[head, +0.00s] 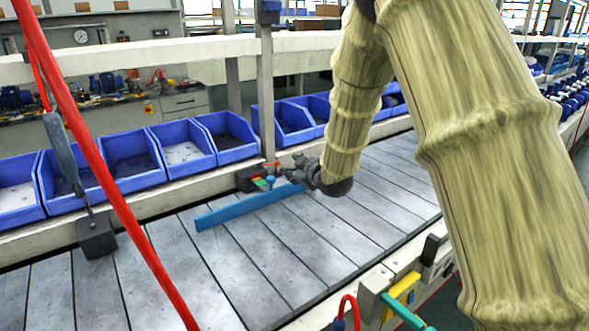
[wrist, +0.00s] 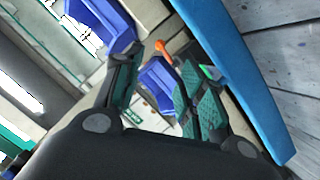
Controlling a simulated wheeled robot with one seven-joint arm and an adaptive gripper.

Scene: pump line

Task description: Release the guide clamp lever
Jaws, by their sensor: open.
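A small orange-red lever (head: 271,163), which looks like the clamp lever, sits by a dark block (head: 248,178) at the back edge of the conveyor. In the wrist view the orange lever (wrist: 164,49) appears between my fingertips, beyond them. My gripper (head: 283,177) is at the block, at the far end of the blue guide bar. In the wrist view my gripper (wrist: 162,60) is open, with green pads, and nothing is visibly held. The blue guide bar (head: 245,208) lies over the slats; it also shows in the wrist view (wrist: 228,62). Contact with the lever cannot be told.
Blue bins (head: 182,148) line the back of the slatted conveyor (head: 290,245). An upright post (head: 265,95) stands just behind the block. A red cable (head: 95,155) crosses the left. A yellow part (head: 402,290) is on the front edge. The slats are mostly bare.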

